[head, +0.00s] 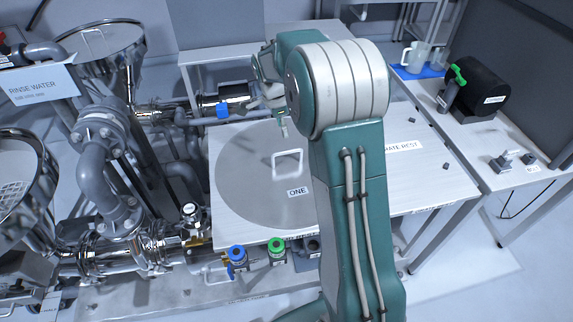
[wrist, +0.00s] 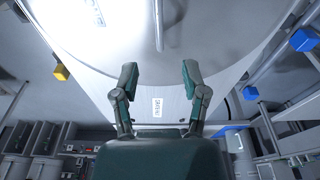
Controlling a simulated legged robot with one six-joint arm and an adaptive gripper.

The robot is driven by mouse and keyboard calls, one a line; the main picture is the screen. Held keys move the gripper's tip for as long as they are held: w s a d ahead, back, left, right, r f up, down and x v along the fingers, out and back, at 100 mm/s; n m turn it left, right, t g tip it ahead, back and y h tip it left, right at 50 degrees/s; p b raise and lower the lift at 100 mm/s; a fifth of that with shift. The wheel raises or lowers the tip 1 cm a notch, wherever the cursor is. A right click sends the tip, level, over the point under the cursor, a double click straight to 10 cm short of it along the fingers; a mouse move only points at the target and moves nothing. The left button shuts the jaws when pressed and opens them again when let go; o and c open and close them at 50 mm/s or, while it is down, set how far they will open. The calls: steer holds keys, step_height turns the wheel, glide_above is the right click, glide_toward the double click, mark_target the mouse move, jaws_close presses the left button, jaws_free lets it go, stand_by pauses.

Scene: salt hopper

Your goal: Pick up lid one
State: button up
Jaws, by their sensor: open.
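Lid one (head: 245,190) is a large, flat grey disc lying on the light table top, with the label ONE near its front edge. A pale square loop handle (head: 287,164) stands on it. My gripper (head: 279,118) is above the far part of the lid, behind the handle in the head view, and partly hidden by my arm. In the wrist view my gripper (wrist: 160,78) has its two fingers spread with nothing between them. The lid (wrist: 205,50) fills the upper part there, and a thin upright bar (wrist: 159,22), apparently the handle, shows beyond the fingertips.
Steel pipework and the RINSE WATER hopper (head: 103,42) crowd the left. Blue (head: 237,256) and green (head: 276,246) valve caps sit at the table's front edge. A side bench (head: 500,140) at right holds a black device (head: 475,88) and cups. The table's right part (head: 430,180) is mostly clear.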

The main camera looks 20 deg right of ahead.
mark_target(287, 152)
steer(key=f, duration=0.2)
steer(key=d+f, duration=0.1)
steer(key=f, duration=0.2)
steer(key=shift+f, duration=0.2)
steer(key=shift+s+d+f, duration=0.1)
steer(key=shift+f, duration=1.3)
steer(key=shift+d+f, duration=0.1)
steer(key=shift+f, duration=1.25)
jaws_close()
steer(key=shift+r, duration=0.1)
